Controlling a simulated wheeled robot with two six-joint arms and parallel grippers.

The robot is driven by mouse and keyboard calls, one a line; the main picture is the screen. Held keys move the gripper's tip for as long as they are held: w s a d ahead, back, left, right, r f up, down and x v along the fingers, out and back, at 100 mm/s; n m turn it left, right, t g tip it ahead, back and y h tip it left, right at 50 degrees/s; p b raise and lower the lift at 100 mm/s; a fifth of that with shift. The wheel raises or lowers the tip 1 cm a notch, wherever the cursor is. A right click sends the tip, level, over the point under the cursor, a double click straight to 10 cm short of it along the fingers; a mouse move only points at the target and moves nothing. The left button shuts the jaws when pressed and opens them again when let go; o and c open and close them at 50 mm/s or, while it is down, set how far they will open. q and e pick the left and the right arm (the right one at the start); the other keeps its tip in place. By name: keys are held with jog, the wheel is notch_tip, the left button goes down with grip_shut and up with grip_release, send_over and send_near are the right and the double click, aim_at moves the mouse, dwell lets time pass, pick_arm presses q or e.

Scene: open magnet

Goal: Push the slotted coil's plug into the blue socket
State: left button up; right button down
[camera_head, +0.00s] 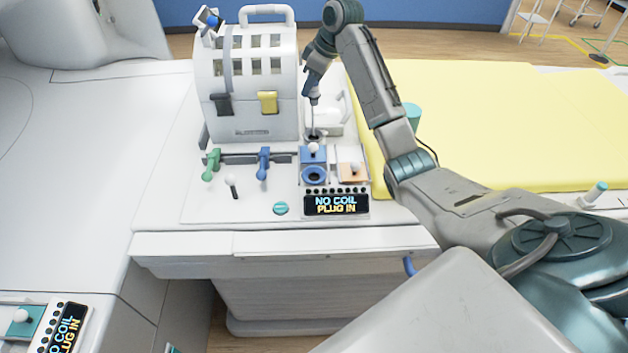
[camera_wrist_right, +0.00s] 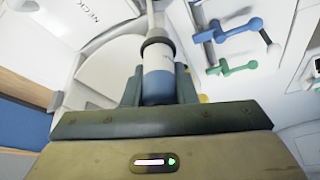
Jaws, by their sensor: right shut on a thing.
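The slotted coil (camera_head: 240,110) is a white upright shell with rows of slots and a top handle, standing on the white table. The blue socket (camera_head: 314,175) is a round hole in a blue block with a white knob, on the panel in front and to the right of it. My right gripper (camera_head: 313,97) hangs behind the blue socket, apart from it. In the right wrist view it is shut on a white and blue cylindrical plug (camera_wrist_right: 158,80) with a dark collar. Its far end is hidden. My left gripper is not in view.
An orange socket block (camera_head: 352,172) sits right of the blue one. A display (camera_head: 336,204) reads "NO COIL PLUG IN". Green (camera_head: 211,164) and blue (camera_head: 263,163) levers stand before the coil. A yellow mattress (camera_head: 510,120) lies to the right. A second display (camera_head: 66,328) shows lower left.

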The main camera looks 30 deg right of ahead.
jog(key=shift+s+a+r+p, duration=0.1)
jog(key=shift+s+a+p, duration=0.15)
jog(key=shift+s+p, duration=0.15)
jog(key=s+a+p, duration=0.8)
jog(key=s, duration=0.3)
jog(key=shift+s+p, duration=0.35)
jog(key=shift+s, duration=0.05)
notch_tip(320, 180, down, 10)
jog(key=b, duration=0.3)
dwell(0.5)
jog(key=shift+f+b, duration=0.35)
jog(key=shift+f, duration=1.4)
dwell(0.3)
